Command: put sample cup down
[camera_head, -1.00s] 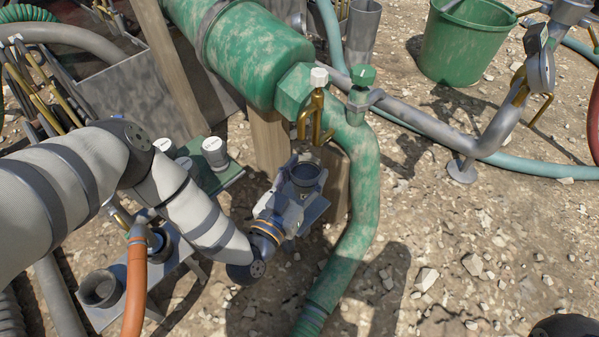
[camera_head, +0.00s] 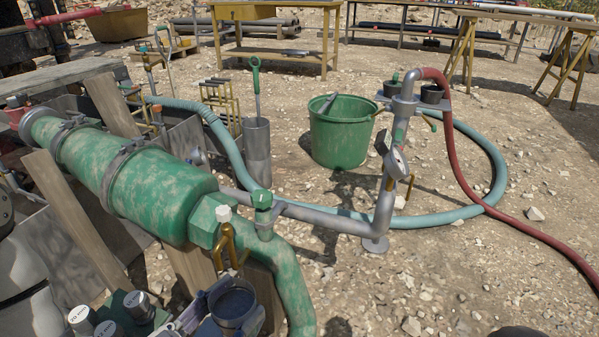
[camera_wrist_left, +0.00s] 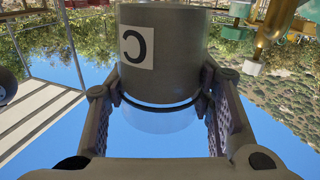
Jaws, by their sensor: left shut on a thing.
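My left gripper (camera_head: 230,314) is low in the head view, left of centre, with its fingers on either side of a grey sample cup (camera_head: 236,299). The cup's open mouth faces up, and its inside looks dark grey. In the left wrist view the gripper (camera_wrist_left: 160,88) is shut on the cup (camera_wrist_left: 180,50), with one finger on each side of its wall. A white label with a dark C-like mark is on the cup. The cup's underside is hidden in the head view. My right gripper is not in view.
A green pipe (camera_head: 292,285) with a brass-handled valve (camera_head: 229,245) stands close right of the cup. A green bucket (camera_head: 341,132) and a gauge stand (camera_head: 388,190) are farther back.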

